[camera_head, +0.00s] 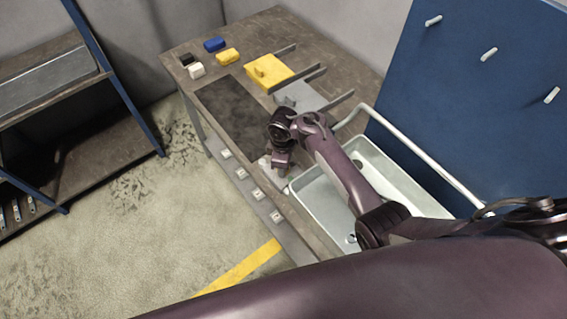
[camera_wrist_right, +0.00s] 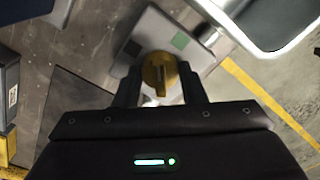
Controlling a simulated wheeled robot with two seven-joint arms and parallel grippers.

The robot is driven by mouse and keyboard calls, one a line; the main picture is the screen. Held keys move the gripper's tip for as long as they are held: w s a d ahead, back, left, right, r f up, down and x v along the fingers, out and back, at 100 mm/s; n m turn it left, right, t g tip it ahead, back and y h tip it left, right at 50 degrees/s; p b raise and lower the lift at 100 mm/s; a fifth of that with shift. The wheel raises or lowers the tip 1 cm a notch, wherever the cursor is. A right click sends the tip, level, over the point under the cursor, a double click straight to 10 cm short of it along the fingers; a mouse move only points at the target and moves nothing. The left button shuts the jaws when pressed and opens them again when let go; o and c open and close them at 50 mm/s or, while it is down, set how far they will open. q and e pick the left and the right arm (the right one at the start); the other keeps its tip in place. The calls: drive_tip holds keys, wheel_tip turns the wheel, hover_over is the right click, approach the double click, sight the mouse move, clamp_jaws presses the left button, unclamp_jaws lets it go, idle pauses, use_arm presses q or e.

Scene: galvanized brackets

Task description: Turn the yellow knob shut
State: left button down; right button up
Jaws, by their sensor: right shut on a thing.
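The round yellow knob (camera_wrist_right: 157,68) shows in the right wrist view. It sits on a pale grey plate (camera_wrist_right: 140,38) with a green square (camera_wrist_right: 180,40) beside it. The knob's raised grip lies roughly upright in that picture. My right gripper (camera_wrist_right: 160,88) is shut on the knob, with one dark finger on each side. In the head view my right gripper (camera_head: 281,160) is low over the bench's front edge and hides the knob. My left gripper is not in view.
A white sink-like basin (camera_head: 310,205) with a rail stands right of my gripper. A yellow box (camera_head: 266,71), grey brackets (camera_head: 300,78) and small blue, yellow, white and black blocks lie farther back on the bench. A dark mat (camera_head: 232,110) is empty. A blue pegboard (camera_head: 460,100) rises at right.

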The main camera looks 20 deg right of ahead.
drive_tip(key=n, duration=0.4)
drive_tip(key=shift+n, duration=2.9)
drive_tip(key=o, duration=1)
drive_tip(key=shift+a, duration=0.1)
